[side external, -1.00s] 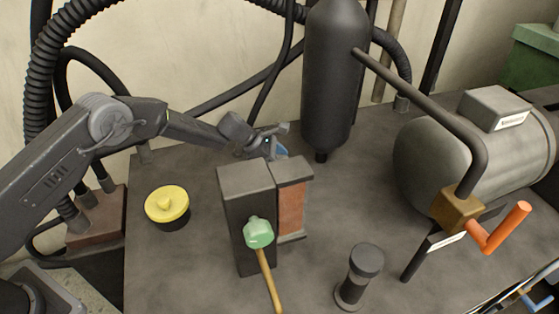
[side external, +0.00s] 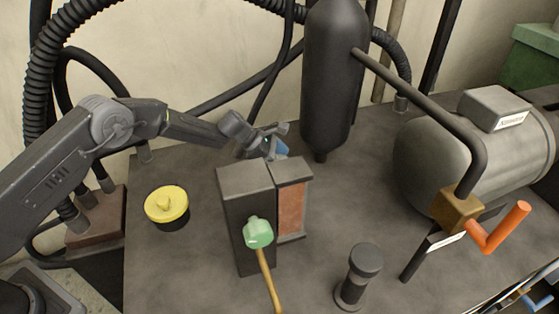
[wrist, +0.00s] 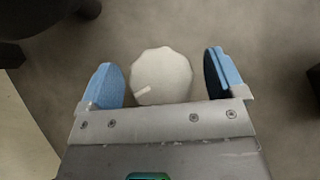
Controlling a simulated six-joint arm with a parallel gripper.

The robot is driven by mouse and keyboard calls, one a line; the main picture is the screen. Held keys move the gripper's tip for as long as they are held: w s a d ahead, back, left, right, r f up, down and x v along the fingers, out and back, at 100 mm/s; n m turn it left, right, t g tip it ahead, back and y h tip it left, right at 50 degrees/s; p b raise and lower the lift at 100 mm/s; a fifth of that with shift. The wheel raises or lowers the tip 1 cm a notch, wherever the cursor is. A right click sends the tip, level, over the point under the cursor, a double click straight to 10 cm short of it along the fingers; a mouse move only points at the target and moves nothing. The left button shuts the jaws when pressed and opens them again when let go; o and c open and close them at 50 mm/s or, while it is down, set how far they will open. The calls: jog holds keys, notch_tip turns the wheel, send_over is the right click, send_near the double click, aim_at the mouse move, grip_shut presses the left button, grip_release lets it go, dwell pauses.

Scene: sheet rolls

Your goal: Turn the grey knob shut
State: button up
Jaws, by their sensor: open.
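The grey knob (wrist: 161,76) shows in the wrist view as a pale, many-sided disc with a short light mark at its lower left. My gripper (wrist: 164,82) is open, with one blue-padded finger on each side of the knob. There is a small gap at the left finger and a wider one at the right. In the side external view, my gripper (side external: 277,148) is low behind the dark block, and the knob is hidden there.
A dark block (side external: 245,182) with a reddish-brown panel (side external: 291,208) stands in front of my gripper. A green-headed mallet (side external: 258,233) leans against it. A dark cylinder tank (side external: 333,75) stands close behind. A yellow-lidded pot (side external: 167,204) is left. An orange handle (side external: 508,228) is far right.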

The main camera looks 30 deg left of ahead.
jog(key=shift+a, duration=0.1)
jog(key=v, duration=0.7)
jog(key=shift+r, duration=0.2)
jog(key=shift+a, duration=0.1)
